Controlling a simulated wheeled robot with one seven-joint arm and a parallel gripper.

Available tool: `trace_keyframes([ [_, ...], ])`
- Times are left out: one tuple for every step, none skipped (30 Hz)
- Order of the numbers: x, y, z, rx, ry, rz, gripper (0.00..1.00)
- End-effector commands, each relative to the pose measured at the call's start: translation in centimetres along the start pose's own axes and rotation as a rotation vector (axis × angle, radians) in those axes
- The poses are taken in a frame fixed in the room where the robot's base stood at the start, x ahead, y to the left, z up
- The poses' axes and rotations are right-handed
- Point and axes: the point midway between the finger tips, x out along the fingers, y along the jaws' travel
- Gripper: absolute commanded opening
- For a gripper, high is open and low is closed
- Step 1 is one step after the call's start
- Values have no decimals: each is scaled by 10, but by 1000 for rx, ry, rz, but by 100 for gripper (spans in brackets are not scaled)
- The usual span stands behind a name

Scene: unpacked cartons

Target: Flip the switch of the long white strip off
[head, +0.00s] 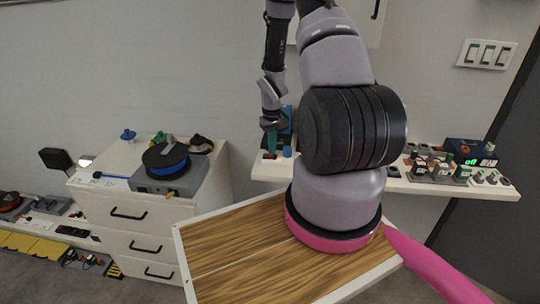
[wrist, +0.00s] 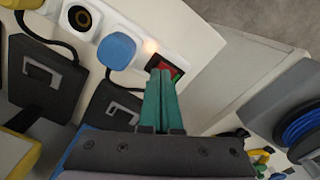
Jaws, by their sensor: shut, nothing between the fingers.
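The long white strip (wrist: 130,40) runs diagonally across the top of the wrist view. It has a dark round socket, a blue round plug (wrist: 116,50), a glowing lamp (wrist: 150,46) and a dark-framed switch (wrist: 162,64) with red and green showing. My gripper (wrist: 163,76) has its green fingers shut and empty, with the tips at the switch and covering part of it. I cannot tell whether they touch it. In the head view my gripper (head: 271,145) points down at the shelf on the wall side, and my arm hides part of that area.
Black adapters (wrist: 50,75) with cords lie beside the strip. The wall shelf (head: 455,188) holds several small switches and a display box (head: 470,152) at the right. A white drawer cabinet (head: 130,215) with a blue-and-black reel (head: 166,160) stands at the left.

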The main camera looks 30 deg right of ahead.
Motion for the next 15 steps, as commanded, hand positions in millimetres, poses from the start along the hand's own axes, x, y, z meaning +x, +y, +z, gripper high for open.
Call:
trace_keyframes([
  [1, 0, 0, 0, 0, 0, 0],
  [1, 0, 0, 0, 0, 0, 0],
  [2, 0, 0, 0, 0, 0, 0],
  [2, 0, 0, 0, 0, 0, 0],
  [3, 0, 0, 0, 0, 0, 0],
  [4, 0, 0, 0, 0, 0, 0],
  [4, 0, 0, 0, 0, 0, 0],
  [4, 0, 0, 0, 0, 0, 0],
  [5, 0, 0, 0, 0, 0, 0],
  [6, 0, 0, 0, -1, 0, 0],
  [6, 0, 0, 0, -1, 0, 0],
  [7, 0, 0, 0, -1, 0, 0],
  [7, 0, 0, 0, -1, 0, 0],
  [8, 0, 0, 0, 0, 0, 0],
  [8, 0, 0, 0, 0, 0, 0],
])
